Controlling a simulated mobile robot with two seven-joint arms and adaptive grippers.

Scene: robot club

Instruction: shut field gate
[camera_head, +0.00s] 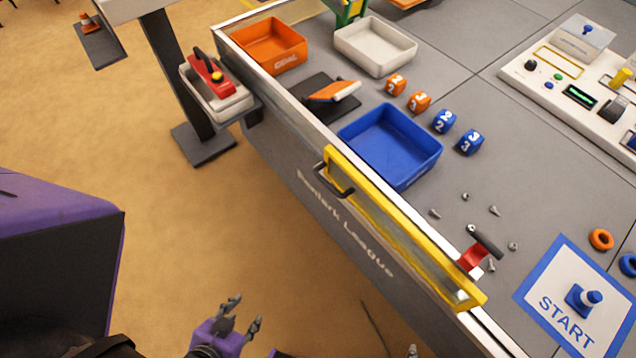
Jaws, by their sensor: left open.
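The field gate (400,232) is a clear panel in a yellow frame on the near long side of the field. It looks roughly in line with the field wall (300,185); a small gap at either end cannot be made out. A dark pull handle (334,178) sits on its outer face near the far left end. A red latch (473,258) with a black lever stands by its near right end. My left gripper (243,313) is open and empty, over the floor outside the wall, well apart from the gate. A small grey tip at the bottom edge may be my right gripper.
Inside the field are a blue bin (390,146), an orange bin (270,46), a white bin (375,47), numbered cubes (444,121) and loose screws. A START pad (566,308) lies at lower right. The tan floor (200,230) outside the wall is mostly clear.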

